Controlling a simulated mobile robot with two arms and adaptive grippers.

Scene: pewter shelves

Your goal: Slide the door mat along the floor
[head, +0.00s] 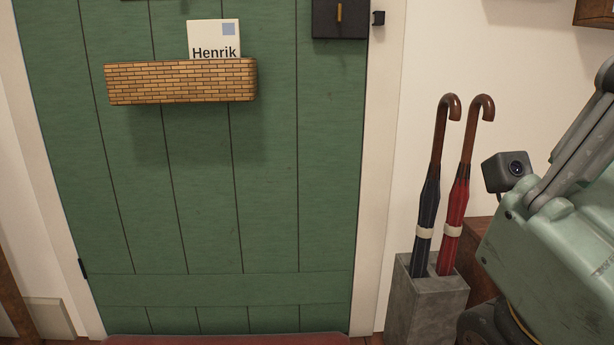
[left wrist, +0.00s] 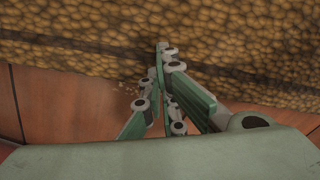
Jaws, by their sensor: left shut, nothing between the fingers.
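The door mat (left wrist: 235,35) fills the upper part of the left wrist view. It has a coarse, pebbly golden-brown surface with a darker band across it. My left gripper (left wrist: 164,48) is shut and empty, its fingertips over the mat's dark band near the edge facing me. I cannot tell whether the tips touch the mat. The mat's far side is out of the frame. My left gripper is not in the head view, and my right gripper is in neither view.
Reddish-brown floor (left wrist: 60,100) shows beside the mat. A green door (head: 230,200) carries a woven basket (head: 180,82) with a letter (head: 214,38) marked Henrik. A dark red strip (head: 225,340) lies at its foot. A grey stand (head: 428,305) with two umbrellas is right of the door.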

